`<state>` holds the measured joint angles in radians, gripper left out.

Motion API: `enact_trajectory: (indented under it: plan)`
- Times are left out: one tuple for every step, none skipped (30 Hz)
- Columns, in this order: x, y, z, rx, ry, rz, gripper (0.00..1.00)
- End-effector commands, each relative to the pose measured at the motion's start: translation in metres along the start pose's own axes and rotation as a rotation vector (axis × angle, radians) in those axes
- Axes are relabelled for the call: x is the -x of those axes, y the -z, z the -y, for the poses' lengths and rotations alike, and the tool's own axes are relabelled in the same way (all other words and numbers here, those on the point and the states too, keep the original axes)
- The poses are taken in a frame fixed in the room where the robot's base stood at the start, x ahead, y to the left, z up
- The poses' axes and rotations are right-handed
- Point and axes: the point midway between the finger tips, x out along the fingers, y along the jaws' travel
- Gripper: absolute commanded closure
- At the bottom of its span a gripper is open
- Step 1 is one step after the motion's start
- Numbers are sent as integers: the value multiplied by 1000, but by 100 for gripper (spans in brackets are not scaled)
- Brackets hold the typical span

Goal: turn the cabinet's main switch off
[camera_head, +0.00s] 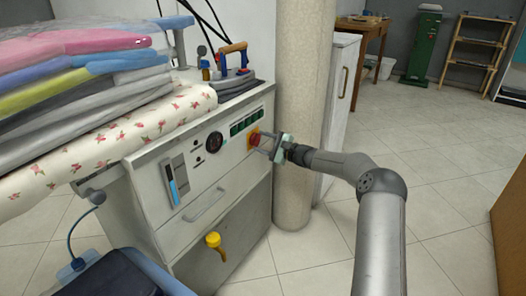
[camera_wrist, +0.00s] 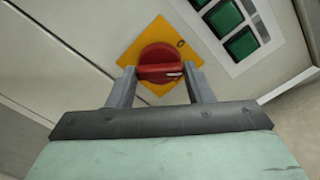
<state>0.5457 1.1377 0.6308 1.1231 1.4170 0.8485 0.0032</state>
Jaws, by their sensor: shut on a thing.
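The main switch is a red rotary knob on a yellow plate, seen on the cabinet's front panel in the head view (camera_head: 254,139). In the wrist view the red knob (camera_wrist: 157,62) sits between my two grey fingers, on the yellow plate (camera_wrist: 180,38) with a "0" mark at its upper right. A white mark on the knob's bar points to the right. My gripper (camera_wrist: 160,76) is shut on the knob's bar; it also shows in the head view (camera_head: 264,143). The cabinet (camera_head: 215,170) is white. The fingers hide part of the plate.
Green switches (camera_wrist: 240,42) sit beside the main switch. A round gauge (camera_head: 214,142), a drawer handle (camera_head: 206,205) and a yellow handle (camera_head: 213,240) are on the cabinet. Folded clothes (camera_head: 80,65) and an iron (camera_head: 233,60) lie on top. A pillar (camera_head: 303,100) stands just behind.

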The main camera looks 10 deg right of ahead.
Motion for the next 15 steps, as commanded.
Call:
enact_trajectory:
  plan:
    - [1, 5, -6, 45, -1, 0, 76]
    - [1, 5, -6, 73, -1, 0, 76]
    - [0, 5, -6, 111, 0, 0, 76]
    - [0, 5, -6, 139, 0, 1, 76]
    - [0, 4, -6, 169, 0, 1, 76]
    - [0, 5, -6, 207, -1, 1, 76]
    - [0, 5, -6, 234, -1, 1, 76]
    - [1, 5, -6, 263, 0, 1, 76]
    - [1, 5, -6, 300, 0, 0, 76]
    - [1, 5, -6, 326, 0, 0, 76]
    - [1, 5, -6, 353, -1, 0, 76]
    - [1, 5, -6, 387, -1, 0, 76]
    - [1, 5, -5, 411, 0, 0, 76]
    - [1, 4, -5, 435, 0, 0, 76]
    - [1, 4, -5, 465, 0, 0, 76]
